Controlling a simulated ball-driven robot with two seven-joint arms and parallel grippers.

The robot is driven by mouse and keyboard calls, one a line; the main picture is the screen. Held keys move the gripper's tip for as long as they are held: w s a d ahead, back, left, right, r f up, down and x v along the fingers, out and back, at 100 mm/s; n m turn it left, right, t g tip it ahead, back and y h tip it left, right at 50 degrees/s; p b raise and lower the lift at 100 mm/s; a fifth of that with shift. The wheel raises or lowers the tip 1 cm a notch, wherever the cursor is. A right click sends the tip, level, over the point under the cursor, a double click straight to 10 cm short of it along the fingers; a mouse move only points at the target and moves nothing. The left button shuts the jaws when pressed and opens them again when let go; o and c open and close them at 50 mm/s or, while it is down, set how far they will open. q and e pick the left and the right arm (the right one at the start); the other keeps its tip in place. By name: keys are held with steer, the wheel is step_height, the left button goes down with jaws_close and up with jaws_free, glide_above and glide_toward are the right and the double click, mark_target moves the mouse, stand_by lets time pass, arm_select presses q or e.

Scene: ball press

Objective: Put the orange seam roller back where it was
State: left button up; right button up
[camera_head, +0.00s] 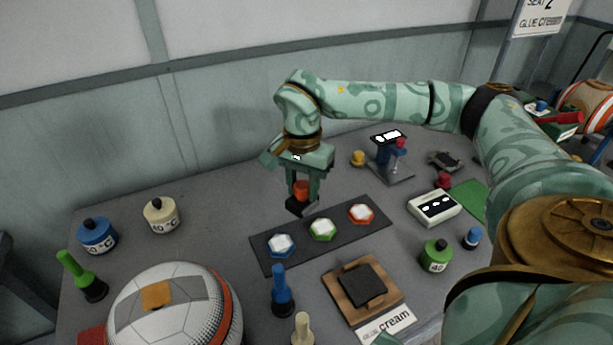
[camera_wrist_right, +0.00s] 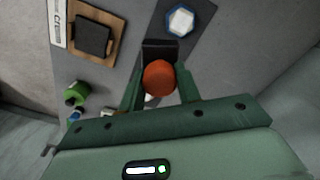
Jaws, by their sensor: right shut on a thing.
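The orange seam roller has an orange handle (camera_head: 301,190) and a dark lower end. My left gripper is not in view.
The dark strip (camera_head: 262,246) bears hexagonal pieces. Pots (camera_head: 97,236) stand at left.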

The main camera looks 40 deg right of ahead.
steer(key=w+d+f+m+b, duration=0.1)
steer(key=w+d+f+b, duration=0.2)
steer(key=w+d+f, duration=0.1)
steer(key=w+d+f+m+b, duration=0.2)
steer(key=w+d+f+b, duration=0.1)
steer(key=w+d+f, duration=0.1)
steer(key=w+d+f+m+b, duration=0.1)
steer(key=w+d+f+b, duration=0.1)
steer(key=w+d+f, duration=0.2)
steer(key=shift+w+d+m+b, duration=0.15)
steer(key=shift+w+m+b, duration=0.15)
steer(key=shift+w+b, duration=0.1)
steer(key=shift+w+d+f, duration=0.1)
steer(key=shift+f, duration=0.05)
step_height(320, 180, down, 4)
steer(key=shift+r+b, duration=0.25)
steer(key=shift+b, duration=0.95)
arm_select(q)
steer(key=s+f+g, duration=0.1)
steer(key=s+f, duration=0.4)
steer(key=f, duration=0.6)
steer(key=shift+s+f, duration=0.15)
arm_select(e)
steer(key=shift+r, duration=0.25)
steer(key=shift+c, duration=0.4)
steer(key=shift+f, duration=0.15)
steer(key=o, duration=1)
